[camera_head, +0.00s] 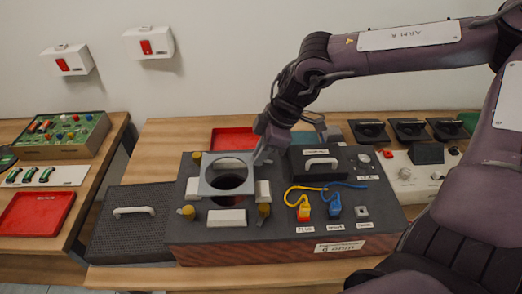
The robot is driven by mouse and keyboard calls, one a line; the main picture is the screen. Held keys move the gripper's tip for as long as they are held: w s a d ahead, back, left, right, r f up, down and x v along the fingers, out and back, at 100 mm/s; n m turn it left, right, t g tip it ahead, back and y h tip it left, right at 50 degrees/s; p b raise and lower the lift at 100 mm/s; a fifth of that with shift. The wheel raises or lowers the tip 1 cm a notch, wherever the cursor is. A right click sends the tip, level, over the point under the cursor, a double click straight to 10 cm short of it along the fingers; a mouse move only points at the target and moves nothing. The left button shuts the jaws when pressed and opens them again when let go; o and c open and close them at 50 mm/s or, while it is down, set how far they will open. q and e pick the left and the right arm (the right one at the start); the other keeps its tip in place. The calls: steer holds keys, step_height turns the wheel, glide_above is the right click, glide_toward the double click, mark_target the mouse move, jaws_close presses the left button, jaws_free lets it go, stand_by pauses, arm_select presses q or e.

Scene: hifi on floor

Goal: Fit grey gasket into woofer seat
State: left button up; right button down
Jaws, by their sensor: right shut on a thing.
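The grey gasket (206,188) is a square frame with a large round hole, in the head view left of centre. My right gripper (262,157) is shut on the gasket at its upper right edge. The gasket is over the dark round woofer seat (230,183) in the top of the hifi cabinet (283,223). I cannot tell whether it touches the cabinet top or hovers just above it. Pale blocks and yellow knobs stand around the seat. My left gripper is out of view.
A black module with a white handle (320,162) and the yellow and blue cables (305,190) are right of the seat. A black perforated grille (127,236) lies to the left. A red tray (233,138) is behind. Black speaker units (370,131) stand at the back right.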

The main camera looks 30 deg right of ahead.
steer(key=shift+a, duration=0.1)
stand_by(0.7)
steer(key=shift+f+b, duration=0.1)
steer(key=shift+b, duration=0.2)
steer(key=shift+f+b, duration=2.65)
steer(key=shift+f, duration=0.1)
steer(key=c, duration=1.3)
jaws_free()
steer(key=shift+f, duration=0.15)
steer(key=shift+s, duration=0.1)
